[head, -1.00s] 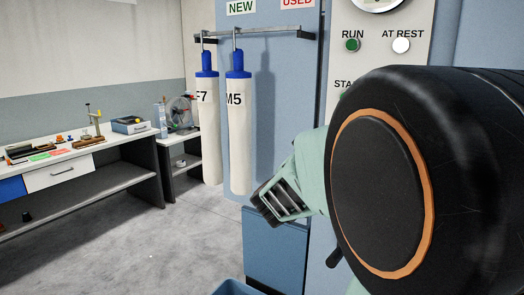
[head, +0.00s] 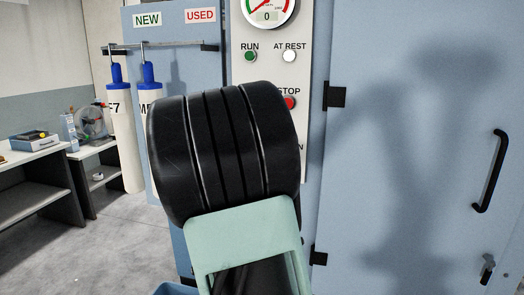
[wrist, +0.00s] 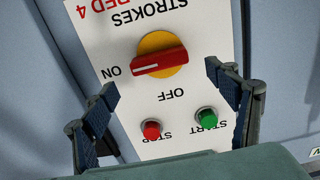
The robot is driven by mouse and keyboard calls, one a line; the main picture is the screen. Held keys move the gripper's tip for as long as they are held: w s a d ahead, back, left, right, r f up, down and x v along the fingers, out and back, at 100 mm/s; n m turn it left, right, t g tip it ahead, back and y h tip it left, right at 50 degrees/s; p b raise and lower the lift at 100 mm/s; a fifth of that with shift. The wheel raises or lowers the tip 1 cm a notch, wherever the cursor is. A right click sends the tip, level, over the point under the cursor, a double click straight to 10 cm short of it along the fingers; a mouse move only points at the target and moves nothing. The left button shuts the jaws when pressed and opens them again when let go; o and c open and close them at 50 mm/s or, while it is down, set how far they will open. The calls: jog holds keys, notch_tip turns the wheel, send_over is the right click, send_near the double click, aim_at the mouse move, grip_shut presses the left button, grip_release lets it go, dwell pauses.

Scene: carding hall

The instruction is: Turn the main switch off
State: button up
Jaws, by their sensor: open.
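The main switch (wrist: 160,62) is a red handle on a yellow disc, on a white panel (wrist: 205,30) seen upside down in the wrist view. Its handle lies sideways in the picture, with its white-marked end toward the word ON; OFF is printed on another side. My gripper (wrist: 166,88) is open and empty, one finger on each side of the picture, with the switch between and beyond the fingertips. I see no contact. In the head view my arm hides the switch and the gripper; the upper part of the panel (head: 272,70) shows.
A red STOP button (wrist: 151,130) and a green START button (wrist: 207,117) sit near the switch. Above are a gauge (head: 267,12), a green RUN lamp (head: 250,56) and a white AT REST lamp (head: 289,56). A blue door (head: 410,150) has a black handle (head: 490,170). White sleeves (head: 125,150) hang left.

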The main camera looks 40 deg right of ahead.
jog(key=x, duration=0.5)
jog(key=shift+w+d, duration=0.25)
jog(key=c, duration=1.2)
jog(key=shift+o, duration=0.2)
jog(key=shift+p, duration=0.3)
